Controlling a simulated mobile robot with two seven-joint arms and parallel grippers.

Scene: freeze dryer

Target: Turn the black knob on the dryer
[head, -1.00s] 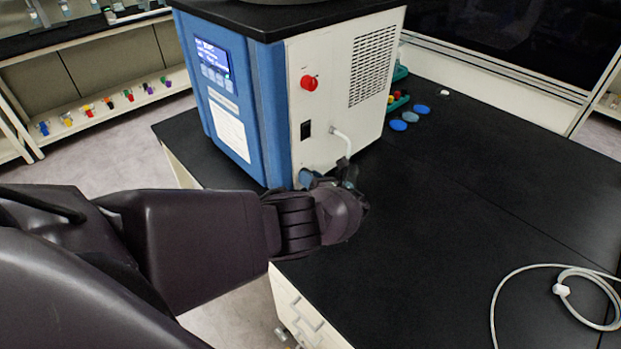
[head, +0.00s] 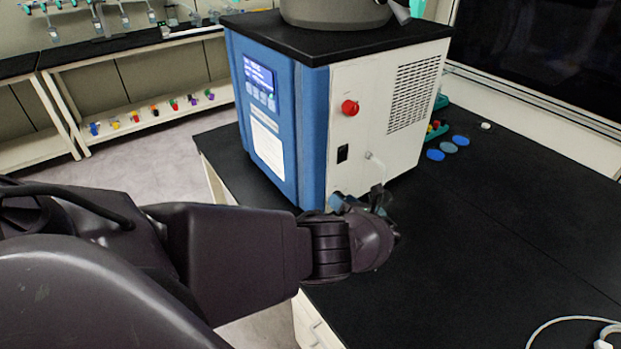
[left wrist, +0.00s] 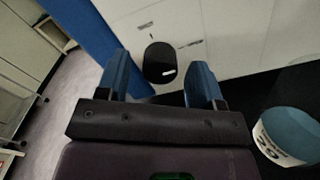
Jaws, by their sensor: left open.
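The blue and white dryer (head: 400,135) stands on a black bench top. In the left wrist view, a black rounded part that looks like the knob (left wrist: 160,62) shows in front of the pale side panel. It lies between the two blue fingers of my left gripper (left wrist: 158,84), with gaps on both sides. In the head view, my left gripper (head: 360,203) is low at the dryer's front corner, open and partly hidden by my own wrist. My right gripper is out of view.
A labelled blue-and-white container (left wrist: 290,140) is right of the gripper. A white cable (head: 570,320) lies front right; the bench between is clear.

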